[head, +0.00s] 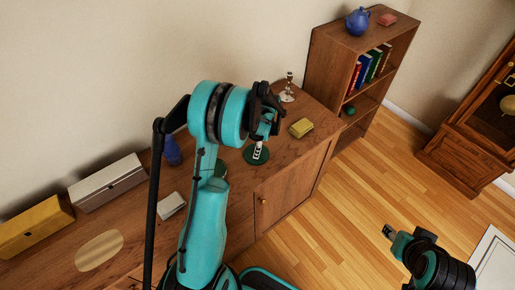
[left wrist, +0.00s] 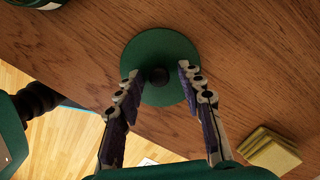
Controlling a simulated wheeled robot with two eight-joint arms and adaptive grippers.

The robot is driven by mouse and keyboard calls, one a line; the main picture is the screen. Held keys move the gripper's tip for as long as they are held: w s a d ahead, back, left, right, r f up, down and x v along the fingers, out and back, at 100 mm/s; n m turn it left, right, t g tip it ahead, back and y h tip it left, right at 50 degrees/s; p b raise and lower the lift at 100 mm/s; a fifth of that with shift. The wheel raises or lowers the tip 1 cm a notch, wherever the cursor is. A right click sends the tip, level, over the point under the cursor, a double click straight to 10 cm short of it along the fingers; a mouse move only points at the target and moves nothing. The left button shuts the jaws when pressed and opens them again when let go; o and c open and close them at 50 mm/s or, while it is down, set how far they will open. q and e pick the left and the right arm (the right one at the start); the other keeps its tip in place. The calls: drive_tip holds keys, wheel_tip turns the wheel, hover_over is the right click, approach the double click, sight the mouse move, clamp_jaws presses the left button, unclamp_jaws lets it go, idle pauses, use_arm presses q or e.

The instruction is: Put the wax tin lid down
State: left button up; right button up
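The wax tin lid (head: 249,158) is a dark green disc on the wooden cabinet top, near its front edge. In the left wrist view the lid (left wrist: 160,42) appears flat on the wood, with a small dark knob (left wrist: 158,77) in its middle. My left gripper (left wrist: 159,72) is open above it, one finger on each side of the knob, with gaps showing. It also shows over the lid in the head view (head: 259,152). A dark green round thing (head: 221,168), perhaps the tin, is partly hidden behind my left arm. My right gripper (head: 388,231) hangs over the floor; its fingers are too small to judge.
A blue vase (head: 172,151), a white box (head: 107,182) and a yellow case (head: 35,226) are to the left. A bookcase (head: 322,65) adjoins the cabinet.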

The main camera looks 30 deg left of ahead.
sight(262, 153)
use_arm(q)
drive_tip(key=shift+r, duration=0.1)
drive_tip(key=shift+r, duration=0.2)
wheel_tip(262, 153, up, 11)
drive_tip(key=d+p, duration=0.2)
drive_tip(key=p, duration=0.1)
drive_tip(key=s+d+r+n+t, duration=0.4)
drive_tip(key=s+d+r+n, duration=0.3)
drive_tip(key=r, duration=0.4)
drive_tip(key=s+d+n+t+h, duration=0.1)
drive_tip(key=s+d+n+t, duration=0.3)
drive_tip(key=s, duration=0.8)
drive_tip(key=shift+d+r+n+h, duration=0.3)
drive_tip(key=shift+d+r+n, duration=0.05)
drive_tip(key=shift+d+n, duration=0.8)
drive_tip(key=shift+a, duration=0.1)
